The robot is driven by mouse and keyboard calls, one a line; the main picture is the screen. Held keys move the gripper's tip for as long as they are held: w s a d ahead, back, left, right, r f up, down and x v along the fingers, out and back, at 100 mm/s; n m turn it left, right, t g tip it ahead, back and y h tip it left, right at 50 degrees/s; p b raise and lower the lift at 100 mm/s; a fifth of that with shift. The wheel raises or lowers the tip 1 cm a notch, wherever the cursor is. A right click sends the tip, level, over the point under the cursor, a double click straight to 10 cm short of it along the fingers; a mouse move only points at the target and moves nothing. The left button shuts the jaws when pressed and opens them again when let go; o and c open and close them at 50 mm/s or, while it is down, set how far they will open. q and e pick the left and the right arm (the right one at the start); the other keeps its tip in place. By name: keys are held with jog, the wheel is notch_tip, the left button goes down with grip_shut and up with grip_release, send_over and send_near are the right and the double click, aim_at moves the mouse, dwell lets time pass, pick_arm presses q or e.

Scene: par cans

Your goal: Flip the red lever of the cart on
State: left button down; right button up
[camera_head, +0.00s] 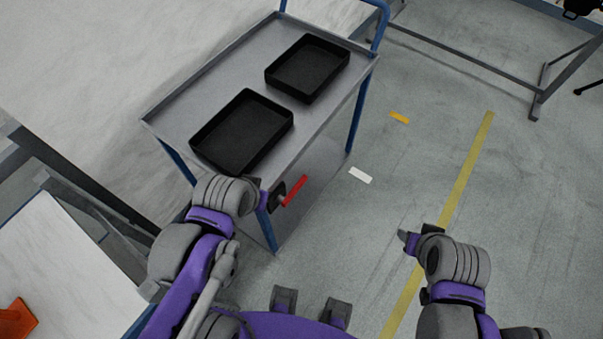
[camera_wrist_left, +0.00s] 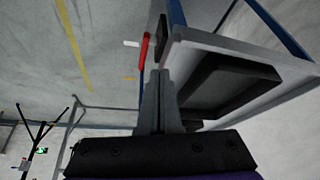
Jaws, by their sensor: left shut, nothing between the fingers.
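The grey cart (camera_head: 207,83) stands at the upper left of the head view. Its red lever (camera_head: 295,191) sticks out from a dark mount at the near corner, slanting up to the right. In the left wrist view the red lever (camera_wrist_left: 145,48) shows just beyond the fingertips. My left gripper (camera_wrist_left: 156,75) is shut and empty, its tips close to the lever and the cart's corner. I cannot tell whether they touch. In the head view my left wrist hides part of that corner. My right gripper (camera_head: 406,238) is over open floor, away from the cart; its fingers are too small to judge.
Two black trays (camera_head: 241,131) (camera_head: 307,67) lie on the cart's top. Blue posts (camera_head: 358,112) hold up the cart. A white table (camera_head: 60,265) stands at the lower left with an orange thing (camera_head: 16,321) on it.

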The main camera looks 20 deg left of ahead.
pick_arm(q)
jog(key=w+d+r+m+g+b, duration=0.1)
jog(key=w+d+m+g+b, duration=0.15)
jog(key=w, duration=0.35)
jog(key=m+g+b, duration=0.1)
jog(key=g+b, duration=0.2)
send_over(301, 181)
jog(key=shift+w+f, duration=0.15)
notch_tip(301, 181, down, 14)
jog(key=shift+b, duration=0.6)
